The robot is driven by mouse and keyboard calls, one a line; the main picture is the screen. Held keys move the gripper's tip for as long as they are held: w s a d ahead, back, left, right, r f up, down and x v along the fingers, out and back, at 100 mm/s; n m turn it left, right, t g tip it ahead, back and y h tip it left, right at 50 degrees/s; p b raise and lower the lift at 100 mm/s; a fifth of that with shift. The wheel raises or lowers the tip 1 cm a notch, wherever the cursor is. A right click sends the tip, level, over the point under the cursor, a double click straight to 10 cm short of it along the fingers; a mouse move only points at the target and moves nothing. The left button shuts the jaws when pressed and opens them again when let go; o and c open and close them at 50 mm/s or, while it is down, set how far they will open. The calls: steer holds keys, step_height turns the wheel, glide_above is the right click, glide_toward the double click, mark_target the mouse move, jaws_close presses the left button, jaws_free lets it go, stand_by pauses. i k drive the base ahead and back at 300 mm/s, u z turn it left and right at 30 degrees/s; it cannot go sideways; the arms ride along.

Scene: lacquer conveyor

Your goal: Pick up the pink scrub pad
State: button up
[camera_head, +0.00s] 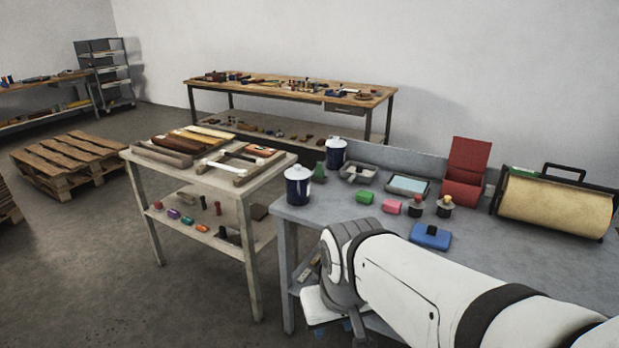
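The pink scrub pad (391,206) lies on the grey workbench (330,212), between a green pad (364,197) and a small dark-topped bottle with a red part (416,206). It is small and block-shaped. My arm reaches in from the lower right. My gripper (333,328) hangs low at the bench's front edge, nearer the camera than the pad and clear of it. It is mostly hidden under my wrist, and its fingers are too small and dark to tell whether they are open or shut.
A tool cart (148,165) stands at left.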

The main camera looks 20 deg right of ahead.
mark_target(395, 207)
steer(key=z, duration=0.15)
steer(key=i, duration=1.65)
steer(key=z, duration=0.75)
steer(key=k, duration=0.75)
steer(key=z, duration=0.2)
steer(key=i, duration=0.85)
steer(key=u, duration=0.1)
